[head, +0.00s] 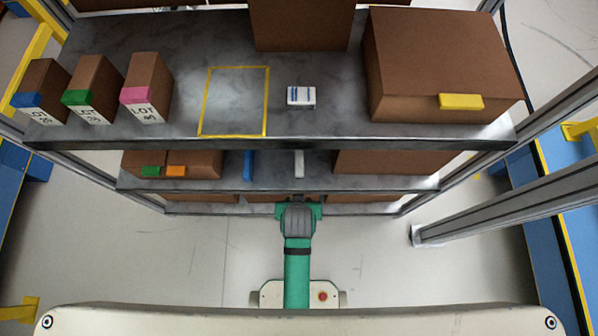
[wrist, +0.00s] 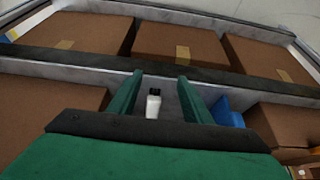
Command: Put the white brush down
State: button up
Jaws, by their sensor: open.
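The white brush (head: 299,164) is on the shelf below the top one, near its front edge in the head view. In the wrist view the white brush (wrist: 153,106), with a dark end, shows between the two green fingers. My gripper (head: 298,207) is at the front of that shelf in the head view, in line with the brush. In the wrist view my gripper (wrist: 158,92) is open, with visible gaps on both sides of the brush. How the brush's underside rests is hidden.
A blue item (head: 248,165) stands left of the brush, with boxes (head: 390,162) farther to either side. The top shelf (head: 190,45) overhangs and holds boxes, a small white-and-blue item (head: 301,96) and an empty yellow outline (head: 204,105). A metal post (head: 500,208) stands at right.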

jog(key=s+r+t, duration=0.5)
jog(key=s+r, duration=0.2)
jog(key=r, duration=0.3)
jog(key=s+r+t, duration=0.5)
jog(key=s+r, duration=0.2)
jog(key=r, duration=0.3)
jog(key=shift+s+r, duration=0.4)
jog(key=shift+o, duration=0.3)
jog(key=shift+d, duration=0.1)
jog(key=g, duration=1.2)
send_near(299, 163)
jog(key=x, duration=0.5)
jog(key=shift+x, duration=2.6)
